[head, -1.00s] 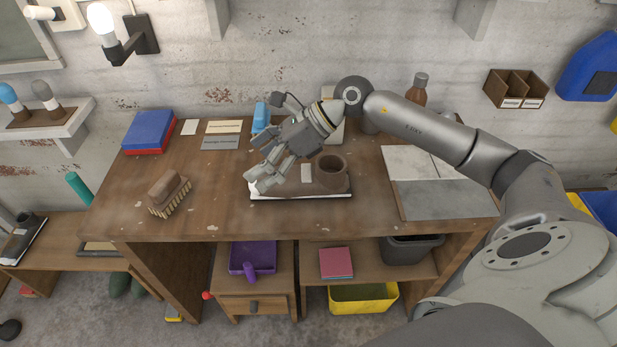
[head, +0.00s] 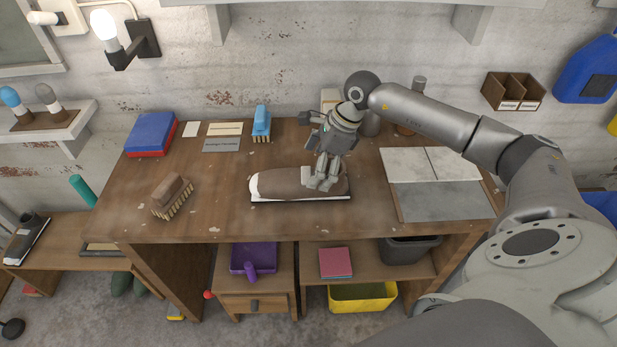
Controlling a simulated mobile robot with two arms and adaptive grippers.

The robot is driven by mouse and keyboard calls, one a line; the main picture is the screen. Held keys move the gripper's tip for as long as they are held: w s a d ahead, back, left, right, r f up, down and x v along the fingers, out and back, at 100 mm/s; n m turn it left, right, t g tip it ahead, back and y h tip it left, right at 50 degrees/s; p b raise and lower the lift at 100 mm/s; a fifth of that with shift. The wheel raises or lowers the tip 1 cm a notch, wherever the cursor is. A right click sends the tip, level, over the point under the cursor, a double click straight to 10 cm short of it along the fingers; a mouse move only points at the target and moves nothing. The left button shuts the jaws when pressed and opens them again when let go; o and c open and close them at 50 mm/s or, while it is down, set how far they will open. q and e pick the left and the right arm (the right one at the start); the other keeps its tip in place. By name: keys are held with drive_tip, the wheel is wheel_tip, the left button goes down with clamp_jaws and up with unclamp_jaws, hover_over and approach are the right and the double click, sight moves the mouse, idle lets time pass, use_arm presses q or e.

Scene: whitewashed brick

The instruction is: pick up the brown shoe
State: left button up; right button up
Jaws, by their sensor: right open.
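The brown shoe (head: 287,182) lies along the front middle of the wooden workbench, in the head view. It has a pale toe at its left end and a white edge underneath. My right gripper (head: 321,184) is over the right half of the shoe, with its fingers pointing down. It is open. The gripper hides part of the shoe's ankle end, and I cannot tell whether the fingers touch it. My left gripper is out of view.
A brown brush (head: 172,195) lies left of the shoe. A blue brush (head: 261,122) stands behind it. Grey and white tiles (head: 440,200) lie to the right, and a blue and red box (head: 150,131) is at the back left. The bench between brown brush and shoe is clear.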

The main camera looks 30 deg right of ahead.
sight(309, 176)
drive_tip(key=p+x, duration=0.1)
drive_tip(key=x, duration=0.3)
drive_tip(key=shift+d, duration=0.1)
drive_tip(key=c, duration=1.1)
drive_tip(key=shift+c, duration=0.7)
drive_tip(key=shift+w+r, duration=0.1)
drive_tip(key=shift+r, duration=0.1)
